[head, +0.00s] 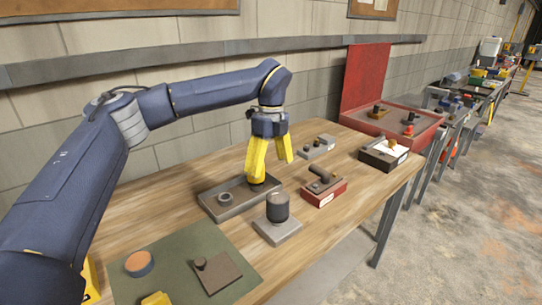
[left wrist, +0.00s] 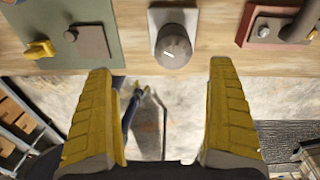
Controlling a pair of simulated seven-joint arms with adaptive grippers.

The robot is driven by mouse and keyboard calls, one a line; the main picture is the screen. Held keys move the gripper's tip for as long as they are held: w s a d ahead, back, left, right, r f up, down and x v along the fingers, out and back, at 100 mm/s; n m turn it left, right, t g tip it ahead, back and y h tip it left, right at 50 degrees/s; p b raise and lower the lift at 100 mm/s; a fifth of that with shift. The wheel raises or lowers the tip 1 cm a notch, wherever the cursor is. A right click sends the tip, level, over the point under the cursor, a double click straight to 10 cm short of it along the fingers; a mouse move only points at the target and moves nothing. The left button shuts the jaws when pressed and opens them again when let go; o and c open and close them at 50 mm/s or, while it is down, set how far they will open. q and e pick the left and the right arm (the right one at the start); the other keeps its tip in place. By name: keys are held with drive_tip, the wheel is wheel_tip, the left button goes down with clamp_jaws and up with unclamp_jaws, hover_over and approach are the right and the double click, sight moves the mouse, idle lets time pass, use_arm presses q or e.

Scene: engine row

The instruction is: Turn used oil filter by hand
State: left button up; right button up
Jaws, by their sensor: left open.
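A dark, upright cylinder, which looks like the used oil filter (head: 278,207), stands on a light grey base plate (head: 283,232) near the table's front edge. In the left wrist view the filter (left wrist: 174,46) appears from above, beyond the fingertips and between their lines. My left gripper (head: 270,168) points down with its yellow fingers spread and nothing between them. In the head view it appears above and behind the filter, over a grey tray, apart from the filter. In the left wrist view its fingers (left wrist: 160,70) are wide apart. My right gripper does not show.
The grey tray (head: 225,213) holds round parts. A red block with a dark fitting (head: 323,192) stands right of the filter. A green mat (head: 190,245) at front left carries an orange-topped cylinder (head: 139,263) and a brown plate (head: 220,272). A red bin (head: 425,123) stands at the far end.

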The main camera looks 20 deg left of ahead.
sight(279, 202)
use_arm(q)
drive_tip(key=d+f+m, duration=0.1)
drive_tip(key=f+m, duration=0.3)
drive_tip(key=m, duration=0.4)
drive_tip(key=d+f+m+t+h, duration=0.1)
drive_tip(key=f+m, duration=0.4)
drive_tip(key=m, duration=0.3)
drive_tip(key=f+m, duration=0.4)
drive_tip(key=m, duration=0.4)
drive_tip(key=shift+w+d+f+m+t+h, duration=0.3)
drive_tip(key=shift+w+d+f, duration=0.1)
drive_tip(key=c, duration=1.7)
drive_tip(key=shift+n+t, duration=0.3)
drive_tip(key=shift+n, duration=1.4)
